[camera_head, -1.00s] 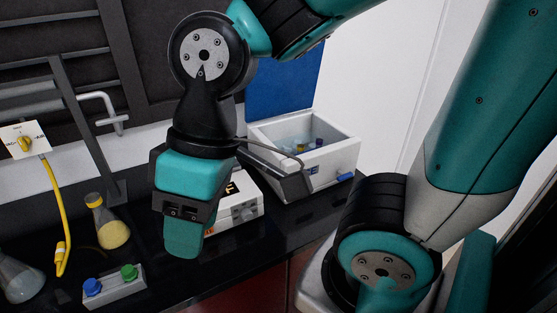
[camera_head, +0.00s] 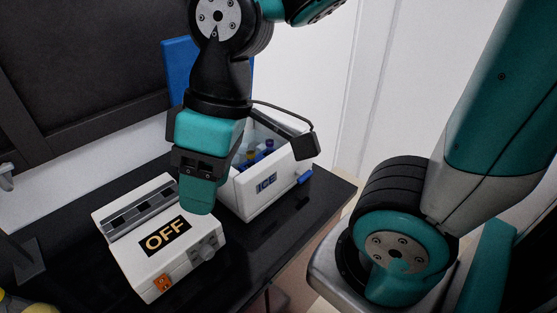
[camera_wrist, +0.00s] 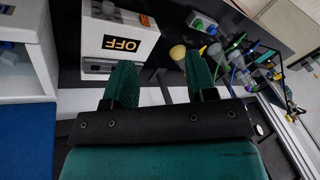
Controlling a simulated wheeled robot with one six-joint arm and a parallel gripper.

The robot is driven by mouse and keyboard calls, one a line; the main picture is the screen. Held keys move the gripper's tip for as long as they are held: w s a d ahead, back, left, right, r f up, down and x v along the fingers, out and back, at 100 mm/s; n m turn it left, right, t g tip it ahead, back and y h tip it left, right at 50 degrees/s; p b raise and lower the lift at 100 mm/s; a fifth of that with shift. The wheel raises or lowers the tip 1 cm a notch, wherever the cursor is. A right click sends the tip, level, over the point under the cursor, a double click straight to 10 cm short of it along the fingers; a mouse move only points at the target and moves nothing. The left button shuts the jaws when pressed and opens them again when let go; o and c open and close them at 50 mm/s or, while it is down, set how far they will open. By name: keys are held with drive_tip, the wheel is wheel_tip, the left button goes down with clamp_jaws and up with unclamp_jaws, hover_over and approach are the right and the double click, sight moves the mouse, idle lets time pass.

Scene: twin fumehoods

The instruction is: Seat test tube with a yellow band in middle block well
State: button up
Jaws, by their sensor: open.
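The white block unit (camera_head: 130,255) with an OFF label stands on the black bench, with a row of dark wells along its back top. All wells look empty, as far as I can see. The white ice box (camera_head: 262,196) stands behind and to the right of it, holding several coloured tubes. A yellow spot (camera_head: 250,154) shows among them; I cannot tell whether it is the tube's yellow band. My gripper (camera_wrist: 160,84) is open and empty, pointing down. In the head view it hangs between the block and the ice box, hiding part of both.
A blue lid or panel (camera_head: 180,66) stands behind the ice box. The wrist view shows a small rack (camera_wrist: 203,23) with blue and green tops, a yellow flask (camera_wrist: 178,52) and cables.

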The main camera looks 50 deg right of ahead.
drive_tip(key=w+d+f+n+h+b, duration=0.2)
drive_tip(key=w+d+n, duration=0.1)
drive_tip(key=w+d, duration=0.95)
drive_tip(key=n, duration=0.3)
approach(251, 151)
drive_tip(key=f+p, duration=0.1)
drive_tip(key=f, duration=0.2)
drive_tip(key=a+f+p, duration=0.1)
drive_tip(key=f, duration=0.2)
drive_tip(key=shift+s+a, duration=0.15)
drive_tip(key=shift+w+a+f+p, duration=0.1)
drive_tip(key=shift+f+p, duration=0.25)
drive_tip(key=shift+f, duration=0.65)
drive_tip(key=shift+w+a+f+p, duration=0.15)
drive_tip(key=shift+f+p, duration=0.15)
drive_tip(key=shift+f, duration=0.75)
drive_tip(key=shift+w+a+f+p, duration=0.1)
drive_tip(key=shift+f+p, duration=0.25)
drive_tip(key=shift+f, duration=0.65)
drive_tip(key=shift+c, duration=0.2)
clamp_jaws()
